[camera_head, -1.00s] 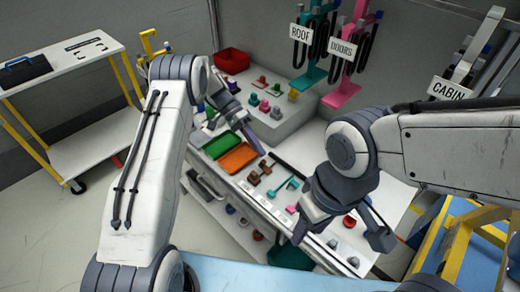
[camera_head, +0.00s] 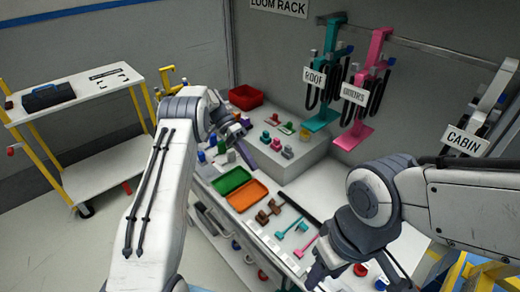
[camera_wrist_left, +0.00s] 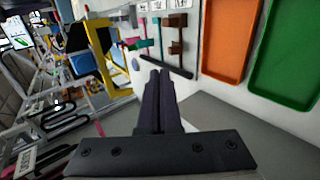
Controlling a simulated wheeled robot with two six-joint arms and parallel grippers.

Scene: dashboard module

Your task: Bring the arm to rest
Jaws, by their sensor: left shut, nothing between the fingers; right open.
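My right gripper (camera_head: 365,275) is at the lower right of the head view, over the front of the bench. Its fingers are spread apart and it appears empty; its tips run close to the picture's bottom edge.
A green tray (camera_head: 230,181) and an orange tray (camera_head: 247,195) lie on the bench. A red bin (camera_head: 246,97) stands at the back. Hanging teal (camera_head: 322,117) and pink (camera_head: 354,138) racks line the wall. A white cart (camera_head: 80,94) stands at left.

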